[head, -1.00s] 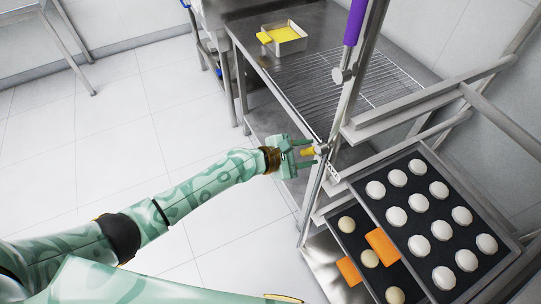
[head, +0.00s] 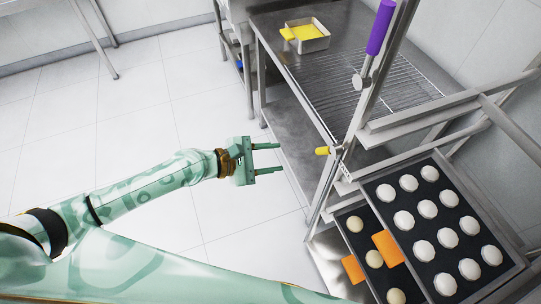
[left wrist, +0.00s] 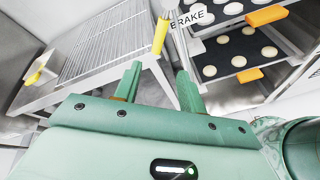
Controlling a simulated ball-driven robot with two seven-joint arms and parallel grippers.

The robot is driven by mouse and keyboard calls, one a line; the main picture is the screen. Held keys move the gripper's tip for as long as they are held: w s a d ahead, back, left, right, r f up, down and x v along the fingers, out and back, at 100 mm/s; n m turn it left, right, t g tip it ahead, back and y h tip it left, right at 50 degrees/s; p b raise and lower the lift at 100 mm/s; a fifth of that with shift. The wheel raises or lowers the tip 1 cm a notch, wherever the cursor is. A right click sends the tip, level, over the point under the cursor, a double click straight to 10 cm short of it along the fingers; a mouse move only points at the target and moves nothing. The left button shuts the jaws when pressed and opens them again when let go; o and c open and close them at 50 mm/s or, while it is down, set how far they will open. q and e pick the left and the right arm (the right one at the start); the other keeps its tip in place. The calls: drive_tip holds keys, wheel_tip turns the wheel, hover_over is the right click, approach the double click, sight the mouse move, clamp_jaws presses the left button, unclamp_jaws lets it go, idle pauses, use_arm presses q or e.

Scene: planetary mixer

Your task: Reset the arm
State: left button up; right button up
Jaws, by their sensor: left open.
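My left gripper (head: 279,158) is green, open and empty in the head view. Its two fingers point right, and it hangs over the floor to the left of a small yellow handle (head: 322,151) on a metal rack post. A clear gap separates the fingertips from that handle. In the left wrist view, the two spread fingers of the left gripper (left wrist: 158,80) show with nothing between them, and the yellow handle (left wrist: 161,36) stands beyond them near a "BRAKE" label (left wrist: 192,18). My right gripper is not in view.
The floor at left is clear.

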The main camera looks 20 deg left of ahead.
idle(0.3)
use_arm(q)
drive_tip(key=w+a+f+m+t+y, duration=0.1)
drive_tip(key=w+a+f+m+y, duration=0.15)
drive_tip(key=a+f+m, duration=0.3)
drive_tip(key=w+a+f+m+y, duration=0.1)
drive_tip(key=a+f+m+y, duration=0.2)
drive_tip(key=a+f+m, duration=0.25)
drive_tip(key=s+a+f+m+g+y+b, duration=0.1)
drive_tip(key=s+a+f+m+y, duration=0.2)
drive_tip(key=f, duration=0.4)
drive_tip(key=s+a+f+m+y, duration=0.1)
drive_tip(key=s+a+f+m, duration=0.1)
drive_tip(key=a+f+m, duration=0.3)
drive_tip(key=s+a+f+m+g+y, duration=0.2)
drive_tip(key=s+f+m+g, duration=0.15)
drive_tip(key=s+f, duration=1.3)
drive_tip(key=s+d+f+g+b, duration=0.1)
drive_tip(key=s+d+g, duration=0.1)
drive_tip(key=s, duration=0.9)
drive_tip(key=s+d+f+g, duration=0.2)
drive_tip(key=s+d, duration=0.2)
drive_tip(key=s, duration=0.7)
drive_tip(key=shift+s+d+b, duration=0.15)
drive_tip(key=shift+s+b, duration=0.15)
drive_tip(key=shift+b, duration=0.1)
